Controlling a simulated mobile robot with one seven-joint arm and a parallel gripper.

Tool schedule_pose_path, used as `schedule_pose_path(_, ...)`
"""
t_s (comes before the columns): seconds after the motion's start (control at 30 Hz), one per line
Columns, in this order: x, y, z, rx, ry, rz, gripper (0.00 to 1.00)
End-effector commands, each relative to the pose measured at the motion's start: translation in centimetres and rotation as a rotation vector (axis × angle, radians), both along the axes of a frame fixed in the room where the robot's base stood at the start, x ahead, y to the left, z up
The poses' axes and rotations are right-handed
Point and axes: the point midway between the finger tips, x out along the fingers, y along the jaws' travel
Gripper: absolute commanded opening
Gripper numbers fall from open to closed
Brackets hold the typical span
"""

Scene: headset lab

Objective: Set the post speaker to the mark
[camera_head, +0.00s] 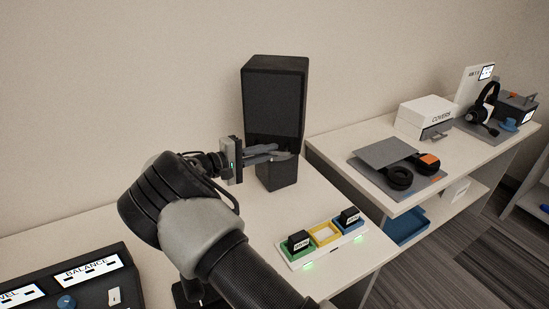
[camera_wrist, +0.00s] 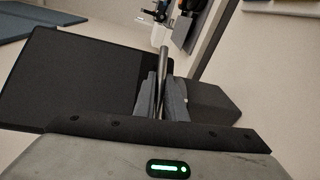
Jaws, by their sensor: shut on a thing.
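The post speaker (camera_head: 273,103) is a tall black box standing on the white desk, near the wall. Its narrower dark foot (camera_head: 279,176) shows below the cabinet. My gripper (camera_head: 283,154) reaches in from the left and is shut on its narrow part, between cabinet and foot. In the wrist view, the fingers (camera_wrist: 161,97) close around that part, with the dark cabinet (camera_wrist: 75,78) on the left and the foot (camera_wrist: 212,104) on the right. The fingers hide most of the gripped part. I cannot make out a mark on the desk.
A white tray (camera_head: 331,247) with green, yellow and blue slots sits at the desk's front right. A dark slider panel (camera_head: 75,280) lies at the lower left. A second table at the right holds headphones (camera_head: 399,178) and a white covers box (camera_head: 425,116).

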Motion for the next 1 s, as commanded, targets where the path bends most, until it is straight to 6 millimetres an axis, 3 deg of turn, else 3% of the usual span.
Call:
schedule_pose_path(0.37,0.1,0.2,0.2,0.0,0.001,-0.01,0.0)
schedule_pose_path(0.4,0.1,0.2,0.2,0.0,0.001,-0.01,0.18)
schedule_pose_path(0.5,0.1,0.1,0.1,0.001,0.001,-0.01,0.29)
schedule_pose_path(0.8,-0.1,0.3,0.0,0.001,0.003,-0.01,0.29)
schedule_pose_path(1.0,-1.3,2.4,0.4,0.001,0.002,-0.007,0.29)
